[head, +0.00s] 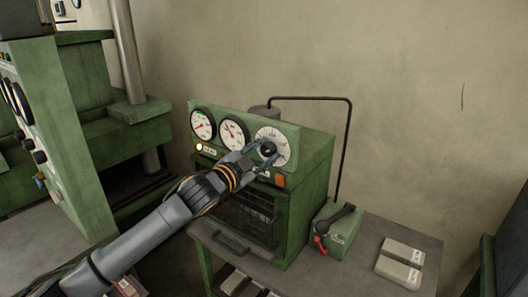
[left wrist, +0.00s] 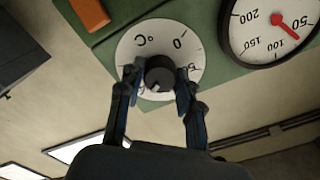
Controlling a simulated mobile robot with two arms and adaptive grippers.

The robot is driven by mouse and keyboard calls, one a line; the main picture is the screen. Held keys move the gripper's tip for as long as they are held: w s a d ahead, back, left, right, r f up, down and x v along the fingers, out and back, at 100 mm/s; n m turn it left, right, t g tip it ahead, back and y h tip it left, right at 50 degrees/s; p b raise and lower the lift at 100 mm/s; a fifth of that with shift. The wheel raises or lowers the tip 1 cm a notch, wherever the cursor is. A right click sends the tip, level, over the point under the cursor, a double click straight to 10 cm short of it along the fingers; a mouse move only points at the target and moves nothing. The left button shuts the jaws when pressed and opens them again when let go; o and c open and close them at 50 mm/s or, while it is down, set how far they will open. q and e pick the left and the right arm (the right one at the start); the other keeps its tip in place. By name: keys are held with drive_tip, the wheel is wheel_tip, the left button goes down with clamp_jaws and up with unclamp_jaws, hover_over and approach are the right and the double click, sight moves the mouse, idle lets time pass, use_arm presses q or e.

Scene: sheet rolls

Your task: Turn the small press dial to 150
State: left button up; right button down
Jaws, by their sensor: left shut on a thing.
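The small press (head: 312,180) is a green box on the table. Its dial is a white round scale (head: 282,155) with a black knob (head: 269,148), at the right end of the gauge panel. My left gripper (head: 265,151) is shut on the knob. In the left wrist view the two fingers (left wrist: 159,79) sit on either side of the black knob (left wrist: 159,70). The scale (left wrist: 138,47) appears turned over there, with "°C", "0" and part of a "50" showing. The rest of the numbers are hidden by the fingers and knob. I cannot tell which value the knob points to.
Two red-needle gauges (head: 233,133) sit left of the dial. A lit lamp (head: 199,147) and an orange switch (head: 280,181) are below. A larger green machine (head: 60,130) is left.

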use_arm(q)
drive_tip(key=shift+f, duration=0.15)
drive_tip(key=o, duration=1.1)
drive_tip(key=shift+o, duration=0.2)
drive_tip(key=v, duration=1.2)
